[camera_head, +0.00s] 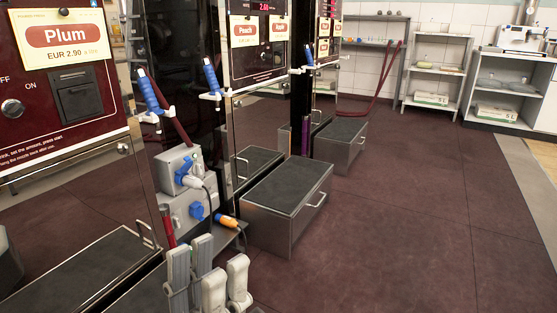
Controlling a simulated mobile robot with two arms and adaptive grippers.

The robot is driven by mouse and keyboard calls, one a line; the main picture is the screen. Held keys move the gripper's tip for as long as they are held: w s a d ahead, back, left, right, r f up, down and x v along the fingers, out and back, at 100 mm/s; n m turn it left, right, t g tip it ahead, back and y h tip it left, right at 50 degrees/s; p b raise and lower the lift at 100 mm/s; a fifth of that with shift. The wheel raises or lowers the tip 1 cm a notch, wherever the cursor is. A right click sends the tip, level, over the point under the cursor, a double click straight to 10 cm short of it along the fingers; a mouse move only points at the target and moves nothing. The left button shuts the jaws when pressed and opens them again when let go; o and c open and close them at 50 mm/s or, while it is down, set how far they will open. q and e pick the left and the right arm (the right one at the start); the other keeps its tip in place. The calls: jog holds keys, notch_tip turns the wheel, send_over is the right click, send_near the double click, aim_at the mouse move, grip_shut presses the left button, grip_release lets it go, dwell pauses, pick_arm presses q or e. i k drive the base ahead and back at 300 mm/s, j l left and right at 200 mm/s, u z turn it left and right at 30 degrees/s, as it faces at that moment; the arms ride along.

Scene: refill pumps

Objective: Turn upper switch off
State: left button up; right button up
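A grey switch box (173,166) sits low between the pump cabinets, with a blue socket and a pale plug with a cable on its front. A second grey box (184,217) with a blue round part (196,211) is just below it. The switch handle positions are too small to read. My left gripper (208,264) rises from the bottom edge, below and in front of the boxes. Its pale fingers stand apart with nothing between them, and it touches neither box. My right gripper is not in view.
The Plum pump (70,75) with a round OFF/ON knob (12,108) stands at left. A blue nozzle (148,92) sticks out beside it. An orange-tipped connector (228,221) lies right of the boxes. A metal step box (287,205) stands further right. The floor (400,225) at right is clear.

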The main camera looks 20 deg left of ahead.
aim_at(196, 169)
jog(key=i+l, duration=0.2)
jog(key=i, duration=0.3)
jog(key=i+l+z, duration=0.15)
jog(key=i, duration=0.4)
jog(key=i+l, duration=0.2)
jog(key=i, duration=0.3)
jog(key=i+u, duration=0.45)
jog(key=i+l+u, duration=0.1)
jog(key=i+u, duration=0.35)
jog(key=i+l+u, duration=0.25)
jog(key=i+u, duration=0.5)
jog(key=u, duration=0.2)
jog(key=i+l+u, duration=0.15)
jog(key=u, duration=0.3)
jog(key=i+l, duration=0.05)
jog(key=i, duration=0.05)
